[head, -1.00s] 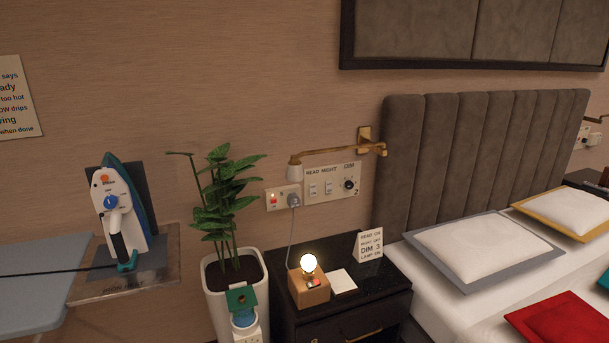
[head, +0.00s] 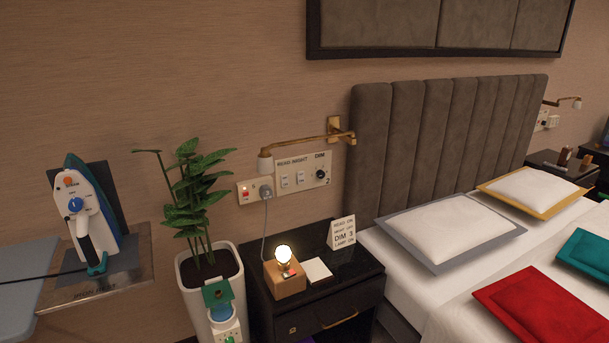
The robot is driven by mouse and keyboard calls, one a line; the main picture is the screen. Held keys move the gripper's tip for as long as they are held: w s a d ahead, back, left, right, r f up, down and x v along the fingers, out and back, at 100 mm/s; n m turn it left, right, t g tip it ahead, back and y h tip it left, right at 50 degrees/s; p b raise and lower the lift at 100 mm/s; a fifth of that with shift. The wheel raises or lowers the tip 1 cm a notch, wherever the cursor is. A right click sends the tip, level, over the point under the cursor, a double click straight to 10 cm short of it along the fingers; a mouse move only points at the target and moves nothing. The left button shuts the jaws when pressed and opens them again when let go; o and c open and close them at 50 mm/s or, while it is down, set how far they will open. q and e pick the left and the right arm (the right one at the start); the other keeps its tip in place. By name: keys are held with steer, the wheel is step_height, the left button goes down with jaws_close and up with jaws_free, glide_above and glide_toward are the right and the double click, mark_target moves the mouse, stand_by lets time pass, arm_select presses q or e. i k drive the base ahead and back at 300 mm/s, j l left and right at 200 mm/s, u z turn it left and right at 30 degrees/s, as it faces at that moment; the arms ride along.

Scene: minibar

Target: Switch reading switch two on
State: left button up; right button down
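A cream wall panel (head: 307,176) is fixed above the black nightstand, left of the grey headboard. A brass reading lamp (head: 300,145) on a wall arm hangs just above the panel and looks unlit. A second, distant panel (head: 547,122) is on the wall beyond the bed. Neither of my grippers is in view.
The nightstand (head: 360,283) holds a lit bulb lamp (head: 284,265), white paper and a card (head: 341,233) reading DIM 3 and LAMP ON. A potted plant (head: 195,200) and an iron (head: 93,210) stand left. The bed (head: 450,290) fills the right.

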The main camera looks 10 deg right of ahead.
mark_target(284, 178)
steer(key=i+l+u, duration=0.1)
steer(key=u, duration=0.25)
steer(key=l+u, duration=0.1)
steer(key=u, duration=0.25)
steer(key=i+l+u, duration=0.15)
steer(key=u, duration=0.15)
steer(key=i+l+u, duration=0.15)
steer(key=l, duration=0.4)
steer(key=i+l+u, duration=0.1)
steer(key=l, duration=0.45)
steer(key=i+l+u, duration=0.15)
steer(key=l, duration=0.45)
steer(key=l+u, duration=0.1)
steer(key=l, duration=0.45)
